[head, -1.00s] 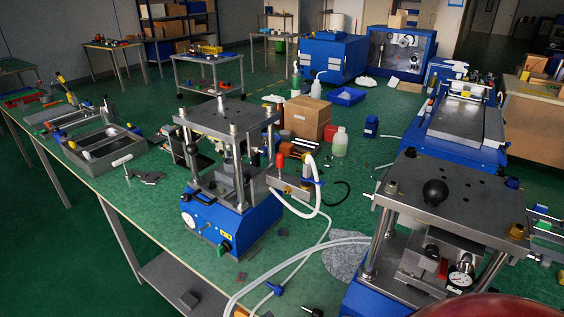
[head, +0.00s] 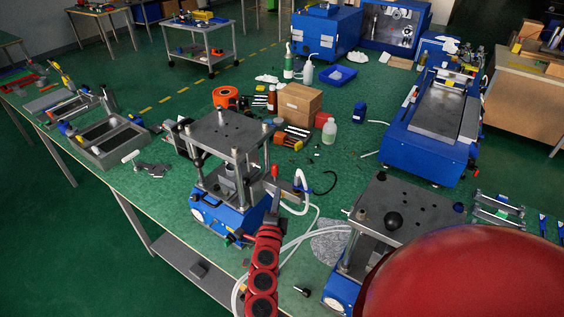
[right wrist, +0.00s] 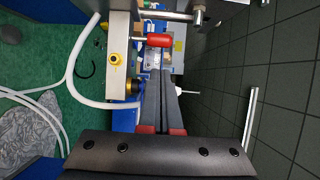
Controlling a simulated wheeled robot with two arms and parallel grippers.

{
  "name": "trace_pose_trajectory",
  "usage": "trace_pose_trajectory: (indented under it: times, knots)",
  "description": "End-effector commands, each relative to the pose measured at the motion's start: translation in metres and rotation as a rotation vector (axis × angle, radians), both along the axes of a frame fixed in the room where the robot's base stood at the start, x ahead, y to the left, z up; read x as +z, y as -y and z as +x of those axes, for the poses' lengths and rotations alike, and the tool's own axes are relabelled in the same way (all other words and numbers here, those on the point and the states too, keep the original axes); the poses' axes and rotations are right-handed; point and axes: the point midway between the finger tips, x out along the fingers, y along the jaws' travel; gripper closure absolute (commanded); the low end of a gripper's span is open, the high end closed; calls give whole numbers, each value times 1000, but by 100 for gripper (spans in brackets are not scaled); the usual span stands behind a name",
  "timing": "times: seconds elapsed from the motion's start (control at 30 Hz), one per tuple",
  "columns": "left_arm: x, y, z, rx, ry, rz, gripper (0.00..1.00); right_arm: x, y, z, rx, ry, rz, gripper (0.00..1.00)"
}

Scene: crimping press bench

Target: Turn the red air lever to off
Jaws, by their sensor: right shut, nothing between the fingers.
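The red air lever (head: 275,172) stands up at the valve beside the near-left blue press (head: 228,215). In the right wrist view the red lever (right wrist: 158,40) lies across the picture, above the fingertips. My right gripper (head: 274,197) reaches in from the bottom of the head view, just below the lever. In the right wrist view the right gripper (right wrist: 158,76) is shut and empty. Its tips point at the lever's area; I cannot tell whether they touch it. My left gripper is not in view.
White hoses (head: 305,205) loop right of the valve. A second press (head: 395,215) stands to the right, partly hidden by a red part of mine. A cardboard box (head: 298,105) and bottles stand behind.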

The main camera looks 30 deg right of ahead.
Motion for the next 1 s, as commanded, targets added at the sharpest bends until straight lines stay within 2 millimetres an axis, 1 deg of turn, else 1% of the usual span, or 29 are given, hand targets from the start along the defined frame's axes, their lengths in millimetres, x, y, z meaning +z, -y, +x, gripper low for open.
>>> trace_pose_trajectory:
  times: [0.23, 0.37, 0.47, 0.6, 0.67, 0.8, 0.9, 1.0]
  knots:
    - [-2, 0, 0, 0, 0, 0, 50, -2, 0, 0, 0, -1, 0, 100]
    - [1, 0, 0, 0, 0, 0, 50, 0, 4, 4, -1, 0, -3, 100]
    - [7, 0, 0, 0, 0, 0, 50, 3, 11, 12, -3, 0, -4, 100]
    - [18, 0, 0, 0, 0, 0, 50, 5, 28, 32, 1, 0, -7, 100]
    - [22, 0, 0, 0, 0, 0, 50, 3, 37, 39, -1, -4, -6, 100]
    - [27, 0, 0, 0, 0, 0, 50, 2, 52, 56, -3, -3, -7, 100]
    - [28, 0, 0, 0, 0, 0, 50, 1, 57, 66, 2, -2, -5, 100]
    - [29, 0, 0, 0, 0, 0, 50, 1, 63, 71, 0, -2, -5, 100]
